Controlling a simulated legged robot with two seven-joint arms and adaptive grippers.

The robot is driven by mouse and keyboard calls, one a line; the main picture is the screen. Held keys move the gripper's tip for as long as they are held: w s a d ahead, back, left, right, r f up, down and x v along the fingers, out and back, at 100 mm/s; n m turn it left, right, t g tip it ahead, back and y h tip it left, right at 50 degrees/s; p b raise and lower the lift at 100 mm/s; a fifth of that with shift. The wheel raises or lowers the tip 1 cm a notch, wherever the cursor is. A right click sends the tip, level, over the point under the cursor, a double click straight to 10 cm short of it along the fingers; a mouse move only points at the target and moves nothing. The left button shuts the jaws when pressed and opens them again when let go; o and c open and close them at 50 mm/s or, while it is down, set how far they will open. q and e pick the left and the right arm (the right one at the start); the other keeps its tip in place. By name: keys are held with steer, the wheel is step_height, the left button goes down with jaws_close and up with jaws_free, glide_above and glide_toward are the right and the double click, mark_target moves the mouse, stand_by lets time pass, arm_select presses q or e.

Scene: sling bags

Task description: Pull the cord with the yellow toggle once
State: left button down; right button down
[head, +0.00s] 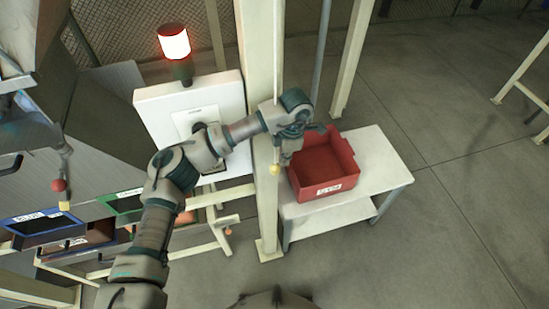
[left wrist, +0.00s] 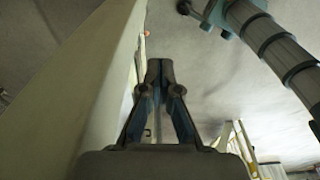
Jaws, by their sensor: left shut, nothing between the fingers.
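The yellow toggle (head: 274,170) hangs at the lower end of a pale cord (head: 276,60), which runs down in front of the cream post (head: 260,215). My left gripper (head: 286,158) is beside the toggle, a little above and to its right in the head view. I cannot tell whether they touch. In the left wrist view the fingers (left wrist: 159,68) are together with nothing between them, and neither the cord nor the toggle can be made out there. My right gripper is not in view.
A red bin (head: 325,170) stands on a white table (head: 375,160) right of the post. A white panel (head: 150,110) with a lit red lamp (head: 173,42) stands left of it. A red ball (head: 58,185) hangs at far left.

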arm_select(q)
steer(key=shift+w+d, duration=0.15)
steer(key=shift+d, duration=0.35)
step_height(320, 180, up, 12)
steer(key=d, duration=0.1)
steer(key=shift+w+d, duration=0.3)
steer(key=shift+a, duration=0.15)
